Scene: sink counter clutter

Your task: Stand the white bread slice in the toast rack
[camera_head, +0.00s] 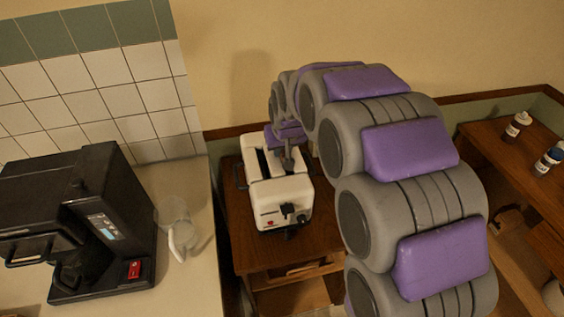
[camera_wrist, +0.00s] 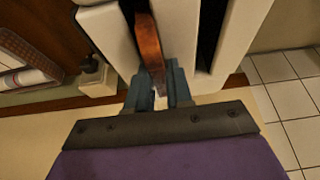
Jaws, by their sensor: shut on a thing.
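The white toaster (camera_head: 283,203) stands on a wooden table, with two dark slots in its top. My gripper (camera_head: 287,157) is at the top of the toaster. In the wrist view, my gripper (camera_wrist: 158,82) is shut on a thin brown-edged slice (camera_wrist: 149,42), which stands edge-on in one slot of the toaster (camera_wrist: 108,35). Only the slice's brown edge shows, so I cannot tell whether it is the white bread. The other slot (camera_wrist: 211,30) looks dark and shows no bread. I cannot make out the toast rack in either view.
A black coffee machine (camera_head: 95,215) and a clear jug (camera_head: 177,225) stand on the left counter. Two small bottles (camera_head: 517,125) (camera_head: 550,157) stand on the right wooden table. My arm hides much of the middle. A brown latticed thing (camera_wrist: 28,45) lies left in the wrist view.

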